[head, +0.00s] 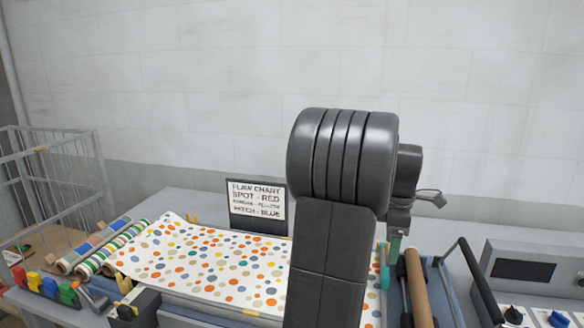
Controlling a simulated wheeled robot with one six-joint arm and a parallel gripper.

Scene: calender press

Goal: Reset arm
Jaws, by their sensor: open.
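My arm (335,220) rises through the middle of the head view and bends over at its thick dark joint. My gripper (389,262) shows only in part to the right of the arm, with teal fingers apart and nothing visible between them. It is above the right end of the spotted sheet (205,262), beside the brown roller. The forearm hides part of the sheet and part of the gripper. I cannot tell whether the fingers touch anything.
A flaw chart sign (257,204) stands behind the sheet. Rolled cloths (90,246) and coloured clips (48,286) lie left. A wire cage (60,180) stands far left. A brown roller (418,290), dark bar (480,283) and control panel (530,270) are right. Space above is clear.

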